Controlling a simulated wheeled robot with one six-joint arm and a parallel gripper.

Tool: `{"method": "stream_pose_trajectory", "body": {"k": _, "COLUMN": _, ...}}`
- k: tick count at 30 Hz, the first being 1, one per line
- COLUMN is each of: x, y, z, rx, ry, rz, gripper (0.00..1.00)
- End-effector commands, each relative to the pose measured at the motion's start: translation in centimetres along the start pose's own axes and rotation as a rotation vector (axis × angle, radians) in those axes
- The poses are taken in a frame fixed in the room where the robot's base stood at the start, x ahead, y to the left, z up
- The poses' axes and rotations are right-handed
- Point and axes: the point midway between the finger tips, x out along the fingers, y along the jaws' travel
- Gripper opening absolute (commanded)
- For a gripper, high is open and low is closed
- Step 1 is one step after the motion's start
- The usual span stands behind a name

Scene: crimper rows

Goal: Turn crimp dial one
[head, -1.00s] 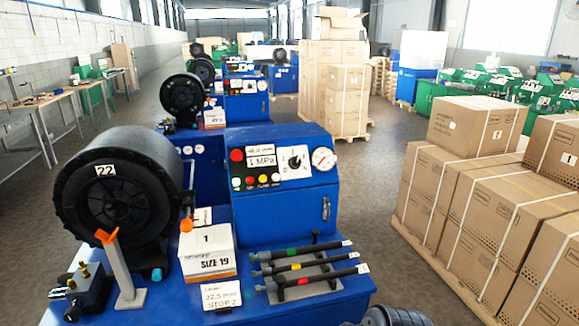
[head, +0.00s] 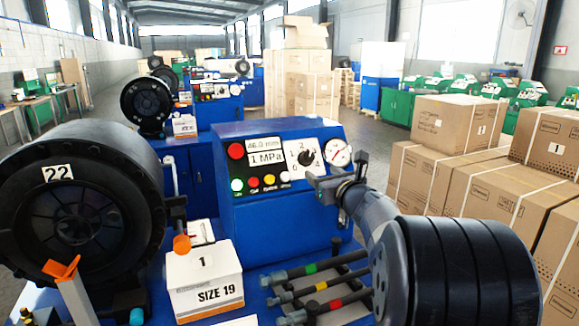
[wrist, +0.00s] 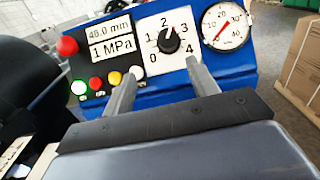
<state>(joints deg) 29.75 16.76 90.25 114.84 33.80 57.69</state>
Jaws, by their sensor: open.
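The crimp dial is a black knob (head: 303,159) on a white plate numbered 0 to 4, on the blue panel of the nearest crimper (head: 270,205). My gripper (head: 338,177) is open and empty in front of the panel, just below and right of the dial in the head view. In the wrist view my two fingertips (wrist: 161,72) straddle the area below the knob, apart from it.
A pressure gauge (head: 338,153) sits right of the dial. Left are a display (head: 265,153), a red button (head: 236,151) and small coloured lamps. Below lie a SIZE 19 box (head: 205,285) and several hoses (head: 315,290). A black crimp head (head: 75,200) is at left.

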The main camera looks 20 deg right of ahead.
Motion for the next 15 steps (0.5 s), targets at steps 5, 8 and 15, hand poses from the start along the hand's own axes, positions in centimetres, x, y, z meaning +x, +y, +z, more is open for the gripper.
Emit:
{"method": "stream_pose_trajectory", "body": {"k": 5, "x": 0.7, "y": -1.6, "z": -0.1, "rx": 0.073, "ry": -0.021, "rz": -0.037, "gripper": 0.56}}
{"method": "stream_pose_trajectory", "body": {"k": 8, "x": 1.7, "y": -1.6, "z": -0.1, "rx": 0.073, "ry": -0.019, "rz": -0.035, "gripper": 0.56}}
{"method": "stream_pose_trajectory", "body": {"k": 15, "x": 5.8, "y": -1.7, "z": 0.1, "rx": 0.070, "ry": -0.018, "rz": -0.034, "gripper": 0.56}}
